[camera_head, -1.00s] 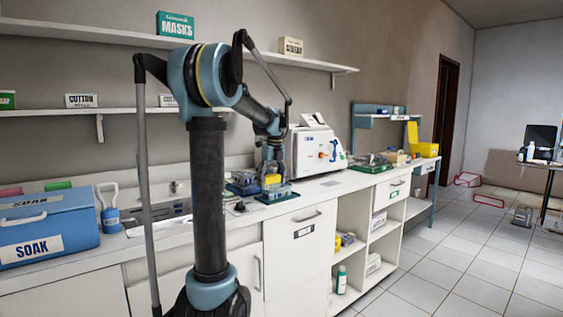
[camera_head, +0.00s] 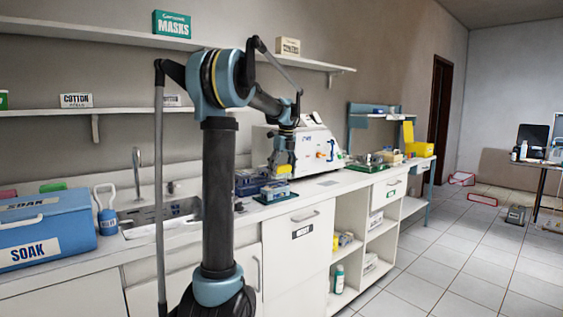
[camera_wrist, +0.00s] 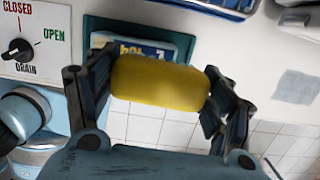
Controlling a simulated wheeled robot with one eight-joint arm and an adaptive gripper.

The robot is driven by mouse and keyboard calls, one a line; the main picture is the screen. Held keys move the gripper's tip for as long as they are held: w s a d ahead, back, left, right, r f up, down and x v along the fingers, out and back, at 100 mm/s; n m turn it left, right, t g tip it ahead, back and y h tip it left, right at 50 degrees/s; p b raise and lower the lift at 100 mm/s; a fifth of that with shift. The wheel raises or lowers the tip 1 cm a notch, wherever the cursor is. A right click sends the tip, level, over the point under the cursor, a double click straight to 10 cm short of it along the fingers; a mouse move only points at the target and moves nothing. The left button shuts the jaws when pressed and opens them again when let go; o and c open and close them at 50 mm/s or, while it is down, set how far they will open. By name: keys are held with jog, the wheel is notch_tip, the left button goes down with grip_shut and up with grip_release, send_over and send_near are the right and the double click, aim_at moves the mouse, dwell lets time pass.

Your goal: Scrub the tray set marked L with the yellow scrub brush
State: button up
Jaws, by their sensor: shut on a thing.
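My gripper (camera_wrist: 155,95) is shut on the yellow scrub brush (camera_wrist: 160,83), a rounded yellow block between its two fingers. In the head view, the brush (camera_head: 281,169) is held above a small blue-and-white tray set (camera_head: 276,189) on a dark teal mat. In the wrist view, the tray set (camera_wrist: 148,47) lies beyond the brush and is partly hidden by it. Some lettering shows on the tray set, but I cannot read an L. I cannot tell for sure whether the brush touches the tray set; a small gap seems to show.
Blue trays (camera_head: 250,182) stand just left of the mat. A white machine (camera_head: 312,147) stands close behind my gripper. A drain knob panel (camera_wrist: 22,45) is at the wrist view's upper left. A sink (camera_head: 160,216) and a blue SOAK box (camera_head: 40,230) are further left.

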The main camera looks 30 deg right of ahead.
jog(key=shift+r, duration=2.3)
